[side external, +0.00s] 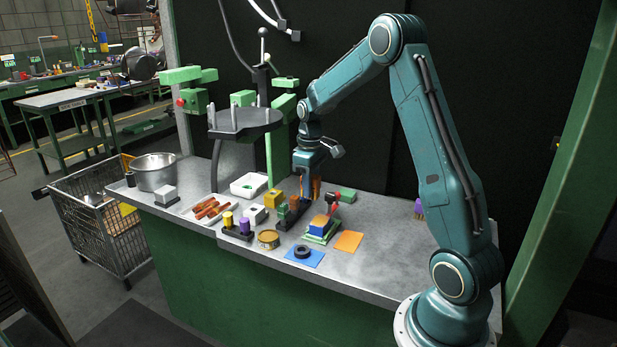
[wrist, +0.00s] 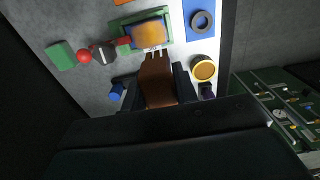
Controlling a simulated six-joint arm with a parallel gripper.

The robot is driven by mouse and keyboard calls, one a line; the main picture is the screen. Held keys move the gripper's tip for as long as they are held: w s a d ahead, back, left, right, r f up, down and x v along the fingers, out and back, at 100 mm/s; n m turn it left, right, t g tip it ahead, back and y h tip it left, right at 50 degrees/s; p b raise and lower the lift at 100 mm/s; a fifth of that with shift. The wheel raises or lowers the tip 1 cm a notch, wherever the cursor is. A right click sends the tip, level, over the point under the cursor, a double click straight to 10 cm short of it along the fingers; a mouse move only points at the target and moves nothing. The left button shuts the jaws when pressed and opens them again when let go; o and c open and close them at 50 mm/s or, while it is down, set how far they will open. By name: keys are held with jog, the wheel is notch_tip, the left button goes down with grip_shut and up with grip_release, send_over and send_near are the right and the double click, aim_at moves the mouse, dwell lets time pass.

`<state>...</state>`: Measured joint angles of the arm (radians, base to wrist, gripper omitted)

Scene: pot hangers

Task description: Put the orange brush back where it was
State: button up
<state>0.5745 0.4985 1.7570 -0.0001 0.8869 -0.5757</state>
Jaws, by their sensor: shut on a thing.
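My gripper (side external: 306,180) points down over the middle of the bench in the side external view. It is shut on the orange brush, whose orange-brown body (wrist: 158,80) shows between the dark jaws in the wrist view. Pale prongs or bristles show at its far end, in line with the blue and orange block on the green plate. In the side external view, a bit of orange (side external: 316,187) shows beside the fingers. I cannot tell how far its lower end is above the bench. The brush's former place cannot be told from these frames.
A green plate (side external: 318,238) with a blue and orange block stands close by, beside a red-headed tool (side external: 332,198). A black ring (side external: 302,252), a tin (side external: 268,240) and a dark holder (side external: 237,234) lie in front. A purple brush (side external: 419,208) stands right. The bench's front right is clear.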

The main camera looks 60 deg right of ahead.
jog(key=shift+s+d+r, duration=0.15)
jog(key=shift+s+r, duration=0.2)
jog(key=shift+s, duration=0.05)
jog(key=s+d+r, duration=0.1)
jog(key=s+r, duration=0.6)
jog(key=s, duration=0.4)
jog(key=f, duration=1.6)
jog(key=shift+w+f, duration=0.25)
jog(key=shift+f, duration=1.9)
jog(key=shift+f, duration=0.1)
jog(key=o, duration=0.9)
jog(key=shift+o, duration=0.2)
